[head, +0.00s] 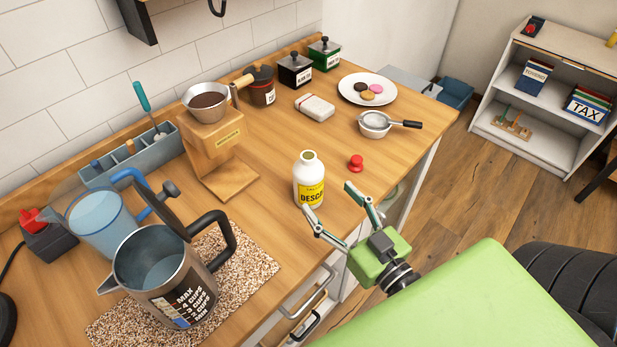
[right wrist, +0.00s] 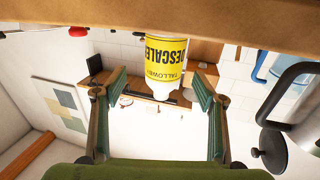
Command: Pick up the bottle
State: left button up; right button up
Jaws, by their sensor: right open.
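The bottle (head: 309,181) is white with a yellow label reading "DESC…" and stands upright on the wooden counter near its front edge. In the right wrist view the bottle (right wrist: 166,62) appears upside down, its label reading "DESCALER", ahead of and between the fingers. My right gripper (head: 336,217) is green with teal fingertips. It is open and empty, just in front of the bottle at the counter's edge, and its fingers (right wrist: 162,92) show spread in the wrist view. I see no contact with the bottle. My left gripper is not in view.
A red stopper-like piece (head: 356,163) lies right of the bottle. A wooden dripper stand (head: 222,160) is behind left. A steel kettle (head: 160,275) sits on a speckled mat (head: 255,268). A small sieve bowl (head: 375,124) and a plate (head: 346,90) are farther back. The counter around the bottle is clear.

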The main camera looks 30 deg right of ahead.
aim_at(317, 191)
jog(key=shift+w+a+f, duration=0.1)
jog(key=shift+w+a, duration=0.05)
jog(key=shift+w, duration=1.05)
jog(key=shift+w+a+p, duration=0.1)
jog(key=shift+w+p, duration=0.2)
jog(key=shift+w, duration=0.05)
jog(key=w, duration=0.2)
jog(key=w+a+p, duration=0.1)
jog(key=w, duration=0.1)
jog(key=shift+w, duration=0.4)
jog(key=c, duration=1.5)
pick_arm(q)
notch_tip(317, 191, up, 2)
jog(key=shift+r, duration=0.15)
pick_arm(e)
jog(key=shift+o, duration=0.2)
pick_arm(q)
jog(key=shift+p, duration=0.3)
